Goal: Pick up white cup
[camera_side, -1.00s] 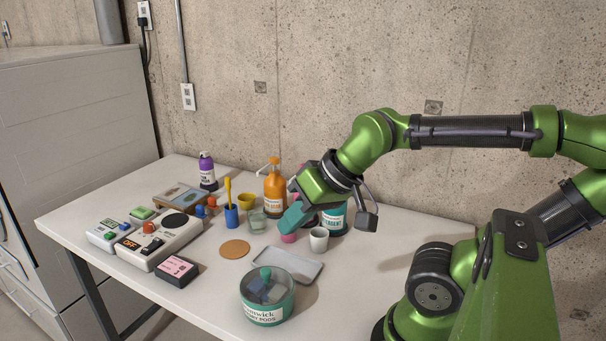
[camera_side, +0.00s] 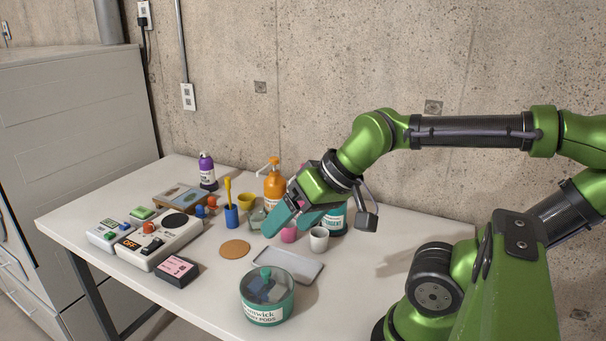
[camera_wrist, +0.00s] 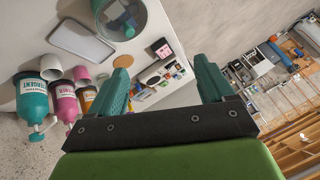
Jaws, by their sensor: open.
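The white cup (camera_side: 319,239) stands upright on the table, behind the grey tray and just in front of the teal detergent bottle. It also shows in the wrist view (camera_wrist: 82,74), at the left beside the pink bottle. My gripper (camera_side: 293,228) is above the table, to the left of the cup and apart from it. Its teal fingers are spread wide and empty in the wrist view (camera_wrist: 163,80). The fingers hide part of the teal bottle and the pink item behind them in the side view.
Near the cup stand a teal detergent bottle (camera_side: 338,220), a pink item (camera_side: 288,235) and an orange pump bottle (camera_side: 274,187). A grey tray (camera_side: 290,266) and a round pod tub (camera_side: 267,297) lie in front. The table's right side (camera_side: 400,240) is clear.

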